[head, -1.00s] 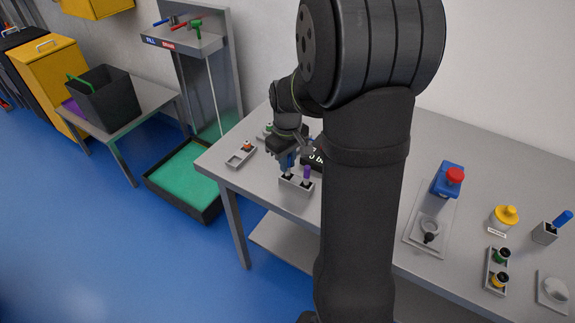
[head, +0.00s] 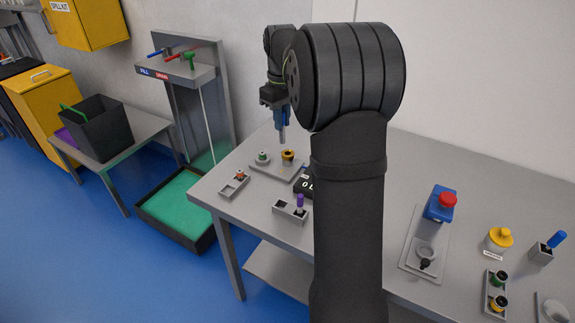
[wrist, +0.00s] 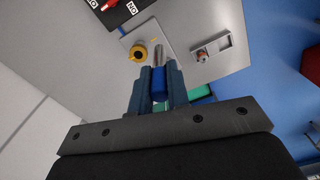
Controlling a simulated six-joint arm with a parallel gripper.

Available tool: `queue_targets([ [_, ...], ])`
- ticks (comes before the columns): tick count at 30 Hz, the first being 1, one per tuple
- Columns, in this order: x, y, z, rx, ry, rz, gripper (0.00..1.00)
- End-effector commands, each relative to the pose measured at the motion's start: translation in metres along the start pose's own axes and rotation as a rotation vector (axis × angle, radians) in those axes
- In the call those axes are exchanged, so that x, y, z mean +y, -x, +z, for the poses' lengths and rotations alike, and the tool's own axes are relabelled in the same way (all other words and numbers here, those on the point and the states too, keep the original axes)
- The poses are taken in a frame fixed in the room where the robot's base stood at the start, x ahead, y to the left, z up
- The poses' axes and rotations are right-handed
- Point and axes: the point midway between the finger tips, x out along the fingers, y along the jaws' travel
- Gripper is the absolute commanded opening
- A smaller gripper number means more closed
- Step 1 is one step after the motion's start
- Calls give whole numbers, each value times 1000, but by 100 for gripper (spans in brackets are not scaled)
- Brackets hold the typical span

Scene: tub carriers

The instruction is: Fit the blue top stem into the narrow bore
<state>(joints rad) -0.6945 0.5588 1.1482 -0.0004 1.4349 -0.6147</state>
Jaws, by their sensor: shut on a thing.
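My gripper (head: 281,112) is shut on the blue top stem, raised above the far left of the table. In the wrist view the stem's blue top (wrist: 159,82) sits between my gripper's fingers (wrist: 159,88), and its grey shaft (head: 282,134) points down in the head view. A grey plate (head: 275,171) below carries a yellow-collared fitting (head: 288,155) and a green-ringed fitting (head: 262,157). The shaft tip is above the plate, apart from both. The wrist view shows the yellow fitting (wrist: 138,52) near the shaft. I cannot tell which bore is narrow.
A grey holder (head: 290,213) with a purple-topped stem (head: 300,202) stands nearer the table's front edge. A small grey tray (head: 234,187) holds an orange-topped piece (head: 240,174).

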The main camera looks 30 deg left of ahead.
Motion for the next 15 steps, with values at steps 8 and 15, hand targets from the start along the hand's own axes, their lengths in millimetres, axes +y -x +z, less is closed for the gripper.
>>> queue_targets([
  [8, 48, 27, -32, 1, -1, 1, 0],
  [15, 63, 34, -41, 0, -1, 0, 0],
])
